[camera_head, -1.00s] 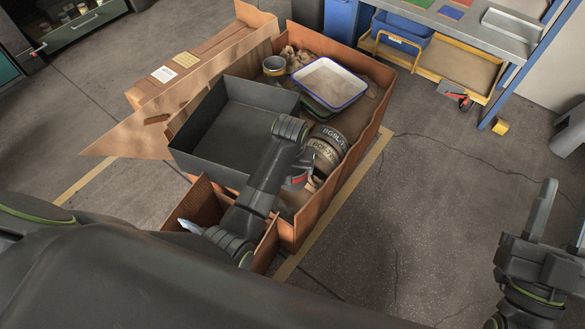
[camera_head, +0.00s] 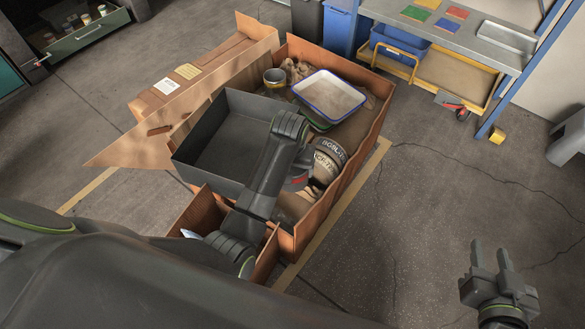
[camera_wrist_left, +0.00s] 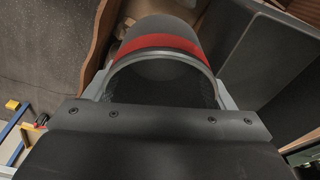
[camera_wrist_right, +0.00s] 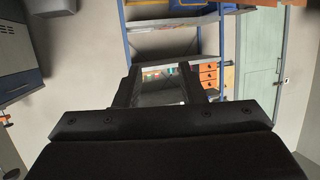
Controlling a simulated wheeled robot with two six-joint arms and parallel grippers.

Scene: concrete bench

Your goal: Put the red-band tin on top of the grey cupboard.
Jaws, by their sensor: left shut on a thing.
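The red-band tin (camera_wrist_left: 165,48) is a dark grey cylinder with a red band, large in the left wrist view. My left gripper (camera_wrist_left: 160,85) is shut on it, one finger on each side. In the head view the tin (camera_head: 298,182) is mostly hidden by my left arm, inside or just over the wooden crate (camera_head: 345,185). My right gripper (camera_head: 490,248) is open and empty over bare floor at the right. In the right wrist view its fingers (camera_wrist_right: 160,78) are apart.
The crate also holds a dark grey bin (camera_head: 235,135), a blue-rimmed white tray (camera_head: 330,95), lettered rolls (camera_head: 328,163) and a small pot (camera_head: 275,78). A workbench (camera_head: 465,40) stands at the back right. An open drawer (camera_head: 90,30) juts out at the upper left. The right floor is mostly clear.

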